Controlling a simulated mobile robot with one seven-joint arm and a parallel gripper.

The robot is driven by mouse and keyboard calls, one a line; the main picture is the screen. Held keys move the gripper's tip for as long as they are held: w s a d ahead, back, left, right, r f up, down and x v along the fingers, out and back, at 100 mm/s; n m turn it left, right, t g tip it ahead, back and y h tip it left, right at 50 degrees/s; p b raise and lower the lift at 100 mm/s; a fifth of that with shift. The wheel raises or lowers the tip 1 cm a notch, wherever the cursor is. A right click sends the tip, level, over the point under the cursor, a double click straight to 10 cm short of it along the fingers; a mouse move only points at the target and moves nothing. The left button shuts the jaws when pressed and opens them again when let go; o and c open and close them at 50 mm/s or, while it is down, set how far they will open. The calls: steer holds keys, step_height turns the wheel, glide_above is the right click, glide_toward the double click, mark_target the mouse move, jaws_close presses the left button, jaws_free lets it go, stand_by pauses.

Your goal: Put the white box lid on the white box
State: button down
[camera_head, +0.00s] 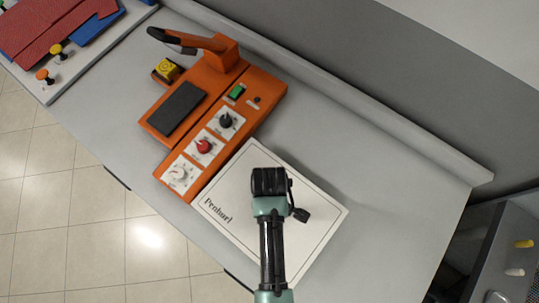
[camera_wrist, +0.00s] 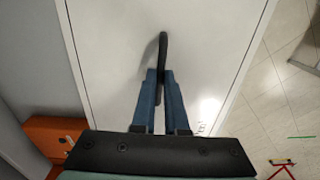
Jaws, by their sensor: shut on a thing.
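The lid (camera_wrist: 110,50) fills most of the wrist view. My gripper's blue fingers (camera_wrist: 160,82) are shut on a thin dark upright handle (camera_wrist: 162,50) on the lid's face. The white box cannot be told apart from the lid; any box below is hidden. I cannot tell whether the lid rests on something or hangs just above it.
An orange machine (camera_head: 215,115) with dials and a raised arm stands close beside the lid's upper left edge. A grey counter (camera_head: 370,220) has free room on the right. A raised ledge (camera_head: 400,142) runs along the back. Red and blue cloths (camera_head: 55,30) lie at upper left.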

steer(key=shift+f+b, duration=0.55)
steer(key=shift+f, duration=0.6)
stand_by(0.9)
stand_by(0.3)
steer(key=c, duration=0.9)
jaws_free()
steer(key=shift+o, duration=0.2)
step_height(320, 180, up, 13)
steer(key=b, duration=0.2)
